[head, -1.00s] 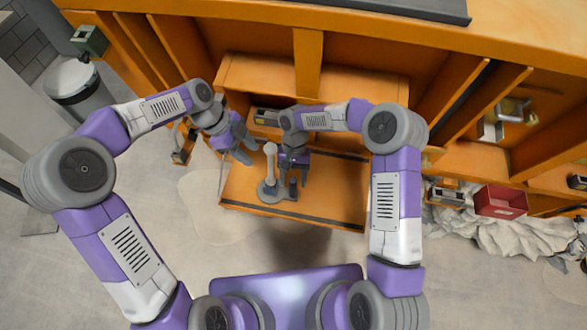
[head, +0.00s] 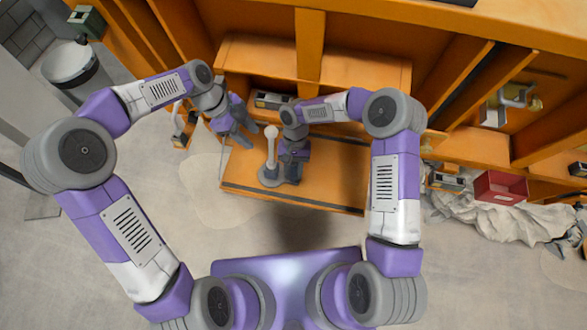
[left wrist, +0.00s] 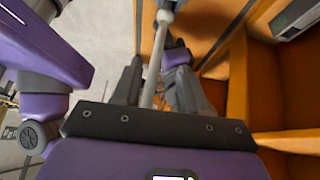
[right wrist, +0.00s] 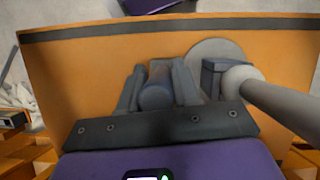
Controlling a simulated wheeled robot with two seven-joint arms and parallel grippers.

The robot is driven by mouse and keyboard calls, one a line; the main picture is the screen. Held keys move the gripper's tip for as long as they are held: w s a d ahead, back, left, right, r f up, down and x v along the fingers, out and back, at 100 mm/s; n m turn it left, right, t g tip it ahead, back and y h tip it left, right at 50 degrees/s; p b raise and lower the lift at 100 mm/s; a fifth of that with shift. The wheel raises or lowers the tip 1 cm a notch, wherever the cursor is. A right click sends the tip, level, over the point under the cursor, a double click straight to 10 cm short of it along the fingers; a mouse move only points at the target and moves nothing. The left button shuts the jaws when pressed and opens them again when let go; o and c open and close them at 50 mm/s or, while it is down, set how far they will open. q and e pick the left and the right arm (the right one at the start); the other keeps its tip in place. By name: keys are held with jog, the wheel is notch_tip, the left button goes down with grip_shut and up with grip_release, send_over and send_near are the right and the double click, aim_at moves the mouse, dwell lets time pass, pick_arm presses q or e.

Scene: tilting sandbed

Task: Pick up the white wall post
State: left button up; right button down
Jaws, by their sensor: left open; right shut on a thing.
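The white wall post (head: 272,147) stands on a round grey base (head: 270,177) on an orange panel, with a rounded white top. It also shows in the left wrist view (left wrist: 152,75), running lengthwise between the open fingers, and in the right wrist view (right wrist: 285,110), at the right. My left gripper (head: 245,142) is open and empty beside the post's upper part; whether it touches the post I cannot tell. My right gripper (right wrist: 157,80) is shut on a dark grey cylinder (right wrist: 156,92) just beside the post's base.
The orange panel (head: 330,195) has a dark strip along its front edge. Orange shelving (head: 310,55) rises behind. A red bin (head: 500,187) and crumpled pale cloth (head: 515,222) lie at the right. A grey bin (head: 70,65) stands at the far left. Floor before the panel is clear.

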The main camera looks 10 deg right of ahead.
pick_arm(q)
jog(key=shift+o, duration=0.4)
jog(key=shift+a+f, duration=0.1)
jog(key=shift+f, duration=0.1)
jog(key=n+t+h, duration=0.6)
jog(key=h, duration=0.1)
send_near(271, 155)
jog(key=f+x, duration=0.1)
jog(key=x, duration=0.7)
jog(key=shift+w, duration=0.4)
jog(key=shift+a, duration=0.15)
jog(key=shift+c, duration=0.4)
grip_shut()
